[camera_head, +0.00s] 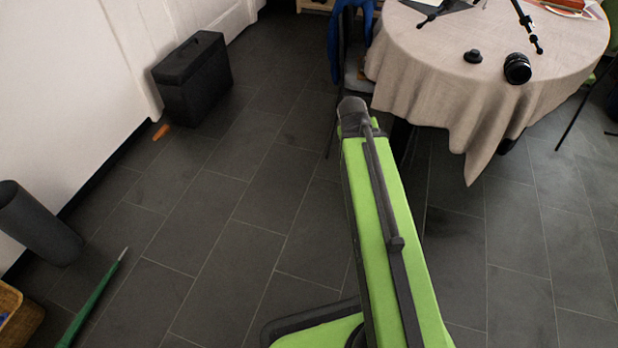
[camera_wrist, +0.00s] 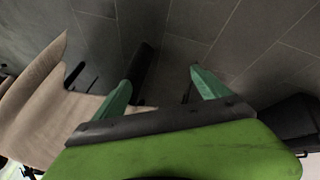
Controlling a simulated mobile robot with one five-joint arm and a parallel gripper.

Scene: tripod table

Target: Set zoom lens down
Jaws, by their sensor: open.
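The zoom lens (camera_head: 517,68), a short black cylinder, lies on the round table near its front edge. The table (camera_head: 430,60) wears a beige cloth that hangs down in points. In the wrist view my gripper (camera_wrist: 162,82) has its two green fingers spread, with nothing between them. The floor shows beyond the fingers, and the hanging tablecloth (camera_wrist: 40,100) is to their left. In the head view my green arm reaches toward the floor left of the table; the fingers are hidden there. The gripper is apart from the lens.
A small black round piece (camera_head: 473,56) and a small black tripod (camera_head: 528,25) are on the table. A black case (camera_head: 192,80) stands by the left wall. A dark cylinder (camera_head: 38,222), a green umbrella-like object (camera_head: 92,300) and a basket (camera_head: 18,318) are at left. Middle floor is clear.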

